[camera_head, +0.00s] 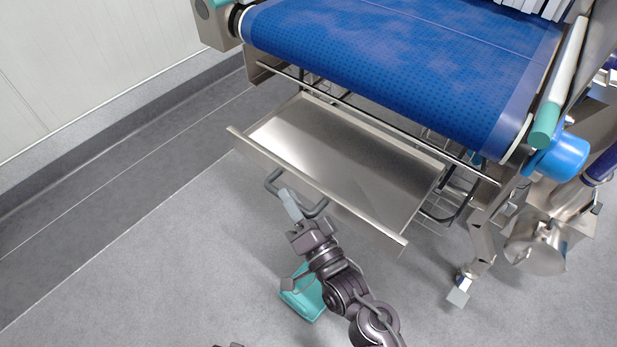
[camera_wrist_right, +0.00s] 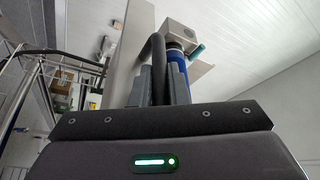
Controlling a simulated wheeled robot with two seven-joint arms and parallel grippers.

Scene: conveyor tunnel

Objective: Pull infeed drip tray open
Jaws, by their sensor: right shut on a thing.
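The infeed drip tray (camera_head: 340,160) is a shallow steel tray below the front end of the blue conveyor belt. It stands well out from under the belt, with its inside in view and empty. A dark bar handle (camera_head: 272,183) is fixed to its front panel. My right gripper (camera_head: 290,204) is shut on the handle. In the right wrist view the two fingers (camera_wrist_right: 169,90) close around the dark handle bar (camera_wrist_right: 158,62). The left gripper does not show clearly; only a small dark piece is at the bottom edge of the head view.
The blue conveyor belt (camera_head: 400,60) overhangs the tray's rear. A teal object (camera_head: 306,297) lies on the floor beneath my right arm. A steel leg with a foot (camera_head: 458,296) stands at right. The grey floor in front of the tray is otherwise clear.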

